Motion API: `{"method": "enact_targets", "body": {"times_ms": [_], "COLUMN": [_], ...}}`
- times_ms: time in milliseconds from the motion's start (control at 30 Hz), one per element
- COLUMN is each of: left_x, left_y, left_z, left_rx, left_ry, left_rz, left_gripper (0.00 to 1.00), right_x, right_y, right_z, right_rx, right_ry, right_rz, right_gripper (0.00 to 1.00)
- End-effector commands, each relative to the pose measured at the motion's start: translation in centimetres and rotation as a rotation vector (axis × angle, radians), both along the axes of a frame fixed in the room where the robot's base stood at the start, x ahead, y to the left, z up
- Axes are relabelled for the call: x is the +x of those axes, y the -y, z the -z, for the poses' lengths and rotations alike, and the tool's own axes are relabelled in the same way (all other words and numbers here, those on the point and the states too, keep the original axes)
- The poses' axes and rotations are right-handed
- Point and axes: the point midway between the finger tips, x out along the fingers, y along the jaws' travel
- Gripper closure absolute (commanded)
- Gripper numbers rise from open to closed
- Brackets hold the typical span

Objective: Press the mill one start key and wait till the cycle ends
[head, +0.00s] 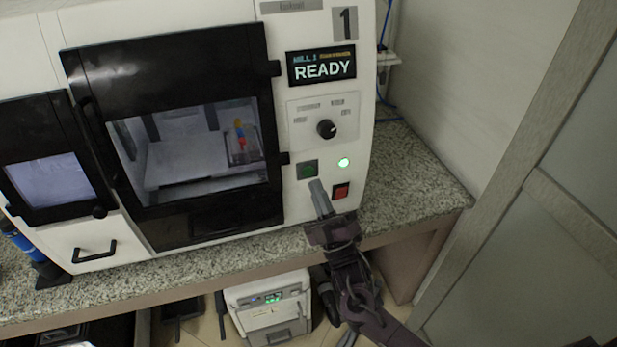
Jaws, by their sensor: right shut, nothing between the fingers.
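Mill one (300,25) is a white machine with a black-framed window door on the granite bench, marked with a 1. Its display (321,66) reads MILL 1 and READY. The green start key (307,170) is on the panel below the black knob, with a red key (341,191) to its lower right. My left gripper is not in view.
The mill door (175,130) is shut, with a coloured item visible inside. The granite counter (425,185) is clear right of the mill. A white unit (270,308) stands below the bench. A wall and panelled door (550,190) close off the right.

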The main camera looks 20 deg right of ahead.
Motion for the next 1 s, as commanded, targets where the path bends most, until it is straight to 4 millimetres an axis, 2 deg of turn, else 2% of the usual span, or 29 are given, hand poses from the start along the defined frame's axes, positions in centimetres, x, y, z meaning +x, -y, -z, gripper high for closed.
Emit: {"method": "enact_targets", "body": {"times_ms": [33,267,1000], "left_x": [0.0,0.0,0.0], "left_y": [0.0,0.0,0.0], "left_z": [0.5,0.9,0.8], "left_rx": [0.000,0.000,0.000], "left_ry": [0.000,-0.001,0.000], "left_rz": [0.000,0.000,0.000], "left_gripper": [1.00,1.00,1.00], "right_x": [0.5,1.4,1.4], "right_y": [0.0,-0.1,-0.1], "right_z": [0.2,0.1,0.0], "right_rx": [0.001,0.001,0.001], "right_ry": [0.002,0.000,0.000], "right_rz": [0.000,-0.001,-0.001], "right_gripper": [1.00,1.00,1.00]}}
